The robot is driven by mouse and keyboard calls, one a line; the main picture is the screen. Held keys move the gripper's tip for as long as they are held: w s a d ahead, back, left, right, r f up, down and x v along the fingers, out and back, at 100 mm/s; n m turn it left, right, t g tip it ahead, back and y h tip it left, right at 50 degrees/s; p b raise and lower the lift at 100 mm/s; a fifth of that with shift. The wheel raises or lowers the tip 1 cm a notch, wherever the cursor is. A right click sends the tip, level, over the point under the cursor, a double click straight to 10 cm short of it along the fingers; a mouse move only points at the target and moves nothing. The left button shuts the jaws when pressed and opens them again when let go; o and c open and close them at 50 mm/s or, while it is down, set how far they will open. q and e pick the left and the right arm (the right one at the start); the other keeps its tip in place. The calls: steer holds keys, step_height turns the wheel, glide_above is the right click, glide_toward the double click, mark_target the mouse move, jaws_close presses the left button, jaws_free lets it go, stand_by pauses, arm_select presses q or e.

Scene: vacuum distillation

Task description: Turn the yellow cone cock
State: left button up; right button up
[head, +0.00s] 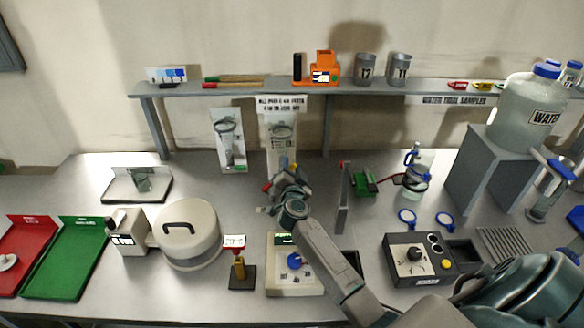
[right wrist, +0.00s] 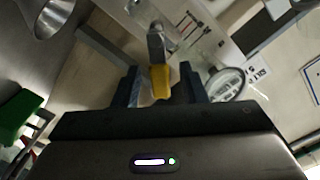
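The yellow cone cock (right wrist: 160,82) shows in the right wrist view as a yellow handle on a grey metal stem. My right gripper (right wrist: 160,86) is open, with one dark finger on each side of the yellow handle and a visible gap on both sides. In the head view my right gripper (head: 279,186) is in front of the lower part of a white panel (head: 284,130) with glassware, below the shelf. I cannot pick out the yellow cock there; the gripper and wrist cover that spot. My left gripper is not in view.
A grey upright plate (head: 344,198) stands just right of my right wrist. A white device with a blue knob (head: 294,260) lies below my forearm, beside a small stand with a red-and-white top (head: 235,242). A white round-lidded vessel (head: 187,234) stands further left.

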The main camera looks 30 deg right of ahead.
steer(key=shift+c, duration=0.5)
jaws_close()
steer(key=shift+d+m, duration=0.1)
steer(key=shift+m, duration=0.2)
steer(key=shift+s+d+f+m, duration=0.1)
steer(key=shift+d+f+m, duration=0.1)
steer(key=shift+m, duration=0.3)
steer(key=m, duration=0.1)
steer(key=f+m, duration=0.1)
steer(key=shift+s+d+m+p, duration=0.15)
steer(key=shift+m+p, duration=0.15)
steer(key=shift+p, duration=0.05)
steer(key=shift+d+f+m, duration=0.1)
steer(key=shift+f+m, duration=0.3)
steer(key=shift+m, duration=0.8)
steer(key=shift+s+f+m+b, duration=0.1)
steer(key=shift+f+m+b, duration=0.35)
steer(key=shift+m, duration=0.85)
steer(key=shift+f, duration=0.1)
